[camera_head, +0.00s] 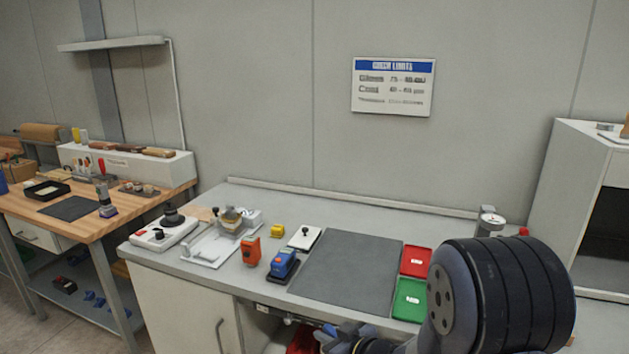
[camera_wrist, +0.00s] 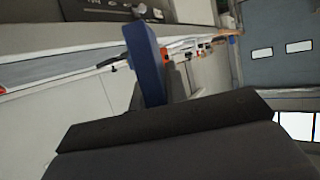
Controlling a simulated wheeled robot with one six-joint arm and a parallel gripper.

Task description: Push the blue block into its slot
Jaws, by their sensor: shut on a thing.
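The blue block (camera_wrist: 147,65) is a tall, flat slab in the wrist view, standing out from beyond the dark body of my gripper (camera_wrist: 165,110). A grey finger shows beside its right face, and my gripper is shut on it. The block's lower end is hidden behind the gripper body. In the head view, part of my arm is at the bottom edge, below the counter's front edge; I cannot make out the block there. I cannot identify the slot in either view.
The grey counter (camera_head: 215,278) carries a dark mat (camera_head: 345,270), a red tray (camera_head: 416,261), a green tray (camera_head: 409,299), a blue device (camera_head: 283,263) and an orange device (camera_head: 250,250). A wooden bench (camera_head: 130,210) stands left. Cabinet fronts lie below the counter.

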